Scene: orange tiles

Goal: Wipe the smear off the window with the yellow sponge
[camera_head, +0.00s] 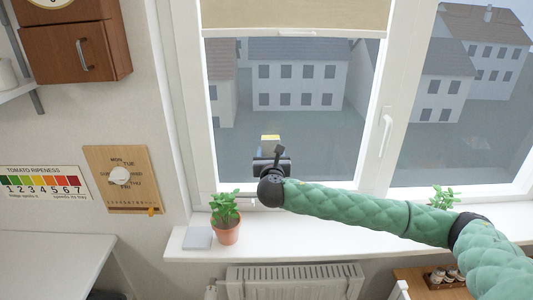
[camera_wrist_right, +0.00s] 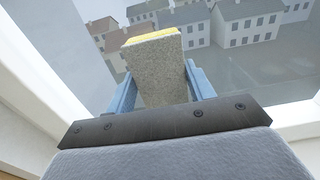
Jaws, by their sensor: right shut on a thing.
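The yellow sponge (camera_head: 270,139) is in front of the lower part of the left window pane (camera_head: 320,137). My right gripper (camera_head: 271,153) is shut on it. In the right wrist view the sponge (camera_wrist_right: 155,72) stands between two blue fingers (camera_wrist_right: 160,90), its grey-beige face toward the camera and a yellow strip at its far end. I cannot tell whether the sponge touches the glass. I cannot make out a distinct smear; the gripper and sponge hide part of the pane. My left gripper is not in view.
A potted plant (camera_head: 227,218) and a pale flat object (camera_head: 198,238) are on the white sill (camera_head: 300,230) below the gripper. Another plant (camera_head: 443,197) shows behind my right arm. A window handle (camera_head: 386,138) sticks out on the frame. A blind (camera_head: 290,15) covers the pane's top.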

